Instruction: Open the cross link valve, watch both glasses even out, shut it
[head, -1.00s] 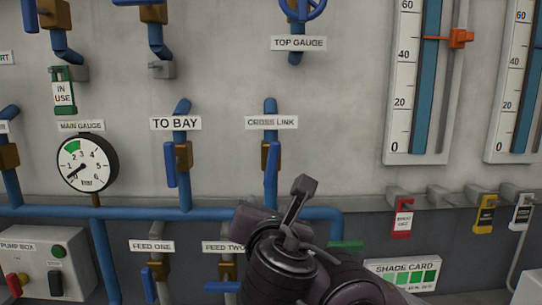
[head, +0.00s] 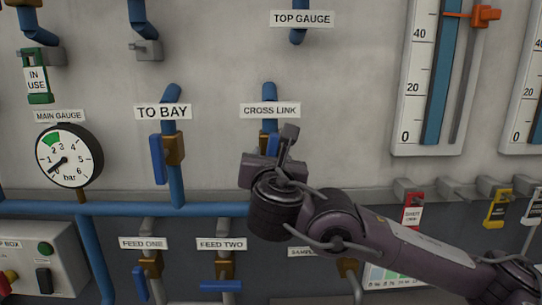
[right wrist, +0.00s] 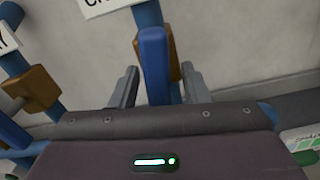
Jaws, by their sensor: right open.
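The cross link valve (head: 264,139) is under its label on a blue pipe, mostly hidden behind my right gripper (head: 270,158) in the head view. In the right wrist view its blue lever (right wrist: 154,60) hangs along the pipe. The open fingers of my right gripper (right wrist: 160,84) stand on either side of the lever; I cannot tell whether either touches it. The left glass (head: 437,70) holds a blue column rising past the picture's top edge. The right glass (head: 536,85) is cut off by the edge. My left gripper is not in view.
The TO BAY valve lever (head: 157,160) hangs down close on the left. The FEED ONE (head: 140,283) and FEED TWO (head: 220,286) levers are below. The main gauge (head: 69,156) is at the left. Coloured tags (head: 411,212) hang under the glasses.

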